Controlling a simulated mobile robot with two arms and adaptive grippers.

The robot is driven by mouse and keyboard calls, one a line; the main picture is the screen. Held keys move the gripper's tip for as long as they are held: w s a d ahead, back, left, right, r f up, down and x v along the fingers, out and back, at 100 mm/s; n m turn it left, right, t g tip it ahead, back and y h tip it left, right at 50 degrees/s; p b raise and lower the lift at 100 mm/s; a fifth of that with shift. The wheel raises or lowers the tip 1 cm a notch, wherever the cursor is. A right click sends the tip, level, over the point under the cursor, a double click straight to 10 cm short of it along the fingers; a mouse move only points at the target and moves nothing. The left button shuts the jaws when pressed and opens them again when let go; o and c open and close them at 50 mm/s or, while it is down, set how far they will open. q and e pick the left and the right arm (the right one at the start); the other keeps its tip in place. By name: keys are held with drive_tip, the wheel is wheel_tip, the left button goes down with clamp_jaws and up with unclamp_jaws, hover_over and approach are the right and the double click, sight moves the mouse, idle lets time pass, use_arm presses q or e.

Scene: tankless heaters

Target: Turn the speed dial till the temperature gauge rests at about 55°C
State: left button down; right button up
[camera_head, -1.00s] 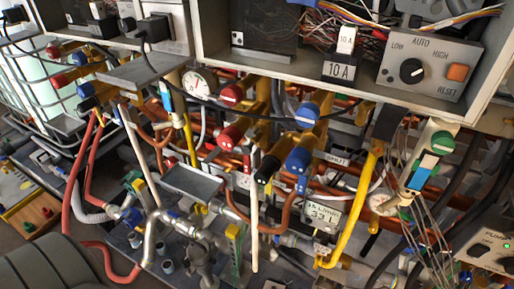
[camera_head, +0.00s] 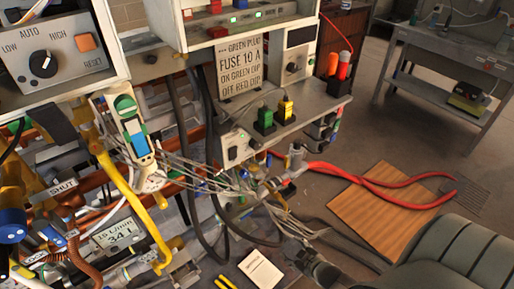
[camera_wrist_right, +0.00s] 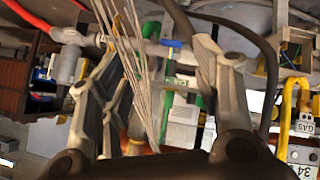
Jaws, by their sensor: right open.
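A black dial (camera_head: 43,64) marked LOW, AUTO and HIGH is on the grey panel at upper left of the head view. A smaller knob (camera_head: 232,153) sits on a pale panel in the middle. I see no label that marks either as the speed dial. My right gripper (camera_head: 287,238) is low in the head view, below the pale panel. In the right wrist view its fingers (camera_wrist_right: 152,62) are apart, with thin wires passing in front. My left gripper is not in view.
A digital flow meter (camera_head: 118,233) stands at lower left. Plugs (camera_head: 264,122) stand on the pale shelf. Thin grey wires (camera_head: 190,165) and black hoses crowd the middle. Red hoses (camera_head: 395,190) cross a wooden board (camera_head: 350,235) on the floor. Open floor lies toward the workbench (camera_head: 450,90).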

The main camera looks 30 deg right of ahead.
drive_tip(key=w+d+r+n+t, duration=0.3)
drive_tip(key=w+r, duration=0.5)
drive_tip(key=r, duration=0.6)
drive_tip(key=n+t+y, duration=0.2)
drive_tip(key=t+y, duration=0.1)
drive_tip(key=t, duration=0.2)
approach(258, 146)
drive_tip(key=shift+h, duration=0.4)
drive_tip(key=w, duration=0.6)
drive_tip(key=w+a, duration=0.1)
drive_tip(key=w, duration=0.2)
drive_tip(key=shift+w+f, duration=0.1)
drive_tip(key=shift+w, duration=0.15)
drive_tip(key=c, duration=1)
drive_tip(key=shift+c, duration=0.2)
